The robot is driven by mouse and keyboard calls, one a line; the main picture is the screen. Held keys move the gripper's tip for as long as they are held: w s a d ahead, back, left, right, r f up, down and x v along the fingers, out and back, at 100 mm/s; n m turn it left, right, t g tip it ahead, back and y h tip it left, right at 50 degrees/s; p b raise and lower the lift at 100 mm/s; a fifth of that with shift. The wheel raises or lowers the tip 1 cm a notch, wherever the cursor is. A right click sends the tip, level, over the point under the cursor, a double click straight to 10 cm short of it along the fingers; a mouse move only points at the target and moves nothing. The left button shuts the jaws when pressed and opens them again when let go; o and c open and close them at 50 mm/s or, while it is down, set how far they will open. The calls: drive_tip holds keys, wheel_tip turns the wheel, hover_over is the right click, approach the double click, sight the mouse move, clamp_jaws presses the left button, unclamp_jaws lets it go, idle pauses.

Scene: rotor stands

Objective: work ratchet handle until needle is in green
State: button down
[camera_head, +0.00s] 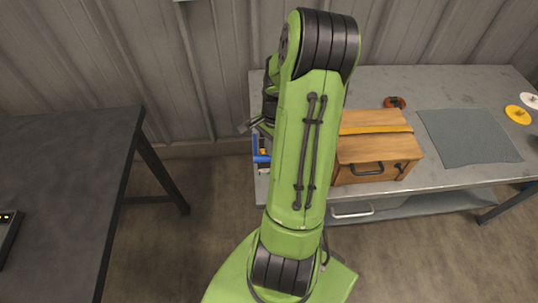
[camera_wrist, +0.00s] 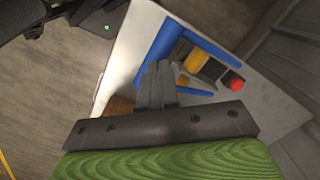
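A blue ratchet-like frame with bars (camera_wrist: 160,42) lies just past my fingertips in the wrist view. Yellow parts (camera_wrist: 195,60), dark parts and a red knob (camera_wrist: 236,85) sit beside its bars. Part of the blue frame also shows in the head view (camera_head: 261,158), left of the wooden chest (camera_head: 375,160). My gripper (camera_wrist: 156,68) has its grey fingers close together with no clear gap, and their tips overlap the blue bar in the picture. I cannot tell whether they touch it. I make out no needle or green zone.
A yellow strap (camera_head: 375,129) runs over the chest on the grey workbench (camera_head: 440,82). A grey mat (camera_head: 470,137), a small red-and-black object (camera_head: 395,102) and yellow discs (camera_head: 517,114) lie to the right. A dark table (camera_head: 70,150) stands at left, with free floor between.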

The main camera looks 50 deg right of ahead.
wheel_tip(320, 180, down, 4)
drive_tip(key=b, duration=0.3)
drive_tip(key=shift+f, duration=0.2)
drive_tip(key=shift+r, duration=0.1)
drive_tip(key=shift+s+d+r+p, duration=0.1)
drive_tip(key=shift+d+r+p, duration=0.15)
drive_tip(key=shift+d, duration=0.25)
drive_tip(key=shift+s+d+r+p, duration=0.1)
drive_tip(key=shift+d+r+p, duration=0.05)
drive_tip(key=shift+d+p, duration=0.25)
drive_tip(key=shift+s+d+r+p, duration=0.1)
drive_tip(key=shift+d+r+p, duration=0.15)
drive_tip(key=shift+d, duration=0.3)
wheel_tip(320, 180, up, 16)
drive_tip(key=p, duration=0.3)
drive_tip(key=shift+w+d+f, duration=0.15)
drive_tip(key=shift+d+f, duration=0.05)
drive_tip(key=shift+d, duration=0.2)
